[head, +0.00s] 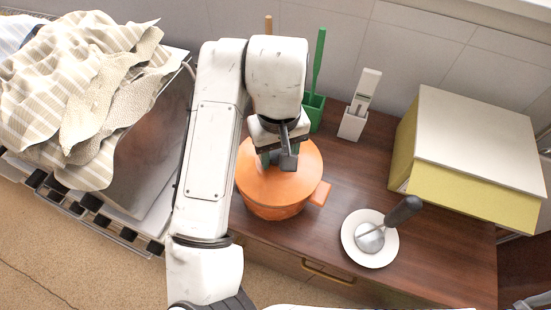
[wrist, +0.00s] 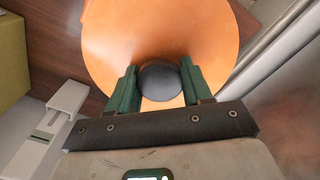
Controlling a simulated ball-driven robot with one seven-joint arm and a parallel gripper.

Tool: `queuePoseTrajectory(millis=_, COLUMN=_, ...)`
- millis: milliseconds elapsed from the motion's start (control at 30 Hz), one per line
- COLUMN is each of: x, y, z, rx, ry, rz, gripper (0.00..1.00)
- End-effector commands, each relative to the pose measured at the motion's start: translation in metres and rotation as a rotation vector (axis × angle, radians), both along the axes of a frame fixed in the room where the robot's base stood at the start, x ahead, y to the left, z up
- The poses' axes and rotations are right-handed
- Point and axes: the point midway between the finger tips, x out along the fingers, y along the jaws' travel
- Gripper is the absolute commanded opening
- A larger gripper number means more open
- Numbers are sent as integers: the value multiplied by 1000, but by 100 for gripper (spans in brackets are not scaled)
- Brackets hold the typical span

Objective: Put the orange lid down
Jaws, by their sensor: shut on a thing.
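The orange lid (head: 295,183) sits on top of the orange pot (head: 272,211) on the wooden dresser top, covering its opening in the head view. In the wrist view the lid (wrist: 120,40) fills the upper middle, with a dark round knob (wrist: 159,82). My gripper (wrist: 157,88) is over the lid, its two green fingers on either side of the knob, shut on it. In the head view my gripper (head: 279,160) comes down from above, and my arm hides part of the lid. I cannot tell whether the lid rests fully on the rim.
A white plate (head: 348,236) with a dark-handled utensil (head: 402,211) stands to the right. Behind are a green holder (head: 313,112), a white holder (head: 352,125) and a yellow-white box (head: 470,150). Left is a stove (head: 140,170) under striped cloth (head: 85,75). Bare wood (head: 360,185) lies between pot and box.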

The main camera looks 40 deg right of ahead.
Motion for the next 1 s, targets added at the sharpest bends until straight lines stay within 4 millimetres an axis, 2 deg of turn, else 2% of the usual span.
queuePoseTrajectory(millis=167, x=8, y=-1, z=-10, rx=-2, ry=2, rz=1, gripper=14)
queuePoseTrajectory(millis=400, x=9, y=0, z=-40, rx=0, ry=2, rz=1, gripper=14)
queuePoseTrajectory(millis=733, x=9, y=0, z=-44, rx=0, ry=0, rz=0, gripper=14)
queuePoseTrajectory(millis=767, x=9, y=0, z=-44, rx=0, ry=0, rz=0, gripper=50)
queuePoseTrajectory(millis=1000, x=9, y=0, z=-43, rx=1, ry=0, rz=0, gripper=73)
